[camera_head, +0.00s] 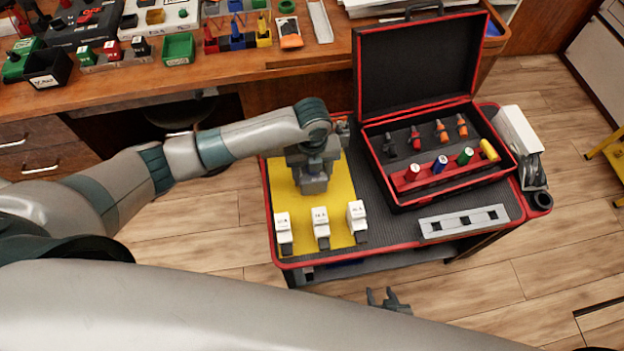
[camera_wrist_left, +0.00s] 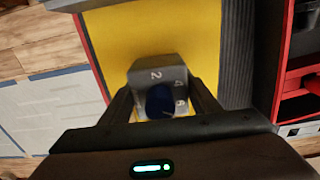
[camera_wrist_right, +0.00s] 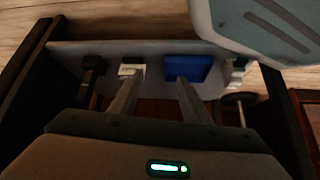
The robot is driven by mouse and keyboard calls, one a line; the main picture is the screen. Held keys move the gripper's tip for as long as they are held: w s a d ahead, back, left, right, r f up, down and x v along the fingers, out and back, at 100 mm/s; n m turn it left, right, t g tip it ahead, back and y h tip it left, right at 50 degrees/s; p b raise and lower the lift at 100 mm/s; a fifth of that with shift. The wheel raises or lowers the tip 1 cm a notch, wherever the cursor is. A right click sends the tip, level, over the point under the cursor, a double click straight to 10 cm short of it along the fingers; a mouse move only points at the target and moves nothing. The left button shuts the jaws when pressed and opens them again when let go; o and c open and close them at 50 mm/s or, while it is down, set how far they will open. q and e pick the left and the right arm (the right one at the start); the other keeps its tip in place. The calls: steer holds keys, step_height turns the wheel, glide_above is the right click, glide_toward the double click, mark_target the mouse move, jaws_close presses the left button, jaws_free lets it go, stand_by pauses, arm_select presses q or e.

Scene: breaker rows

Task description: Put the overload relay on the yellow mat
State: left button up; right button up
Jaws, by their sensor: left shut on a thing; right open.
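The yellow mat (camera_head: 279,184) lies on the left part of the red-edged cart top; it also shows in the left wrist view (camera_wrist_left: 196,38). My left gripper (camera_head: 314,178) is over the mat, shut on a grey block with a blue dial and the numbers 2, 4 and 6, which I take as the overload relay (camera_wrist_left: 155,76). In the head view the gripper largely hides the relay. I cannot tell whether the relay touches the mat. My right gripper (camera_head: 388,298) is open and empty, low in front of the cart.
Three white modules (camera_head: 320,220) stand along the mat's near end. An open red-and-black case (camera_head: 438,190) with coloured parts stands to the right. A grey rail strip (camera_head: 464,222) lies in front of it. A cluttered wooden workbench (camera_head: 215,75) is behind. A blue box (camera_wrist_right: 188,68) shows below in the right wrist view.

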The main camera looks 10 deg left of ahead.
arm_select(q)
steer(key=shift+f, duration=1.8)
steer(key=o, duration=1.4)
steer(key=shift+r, duration=0.8)
step_height(320, 180, up, 6)
steer(key=shift+f, duration=0.2)
step_height(320, 180, up, 5)
steer(key=shift+f, duration=0.1)
arm_select(e)
steer(key=shift+w+d, duration=0.15)
steer(key=shift+w, duration=0.1)
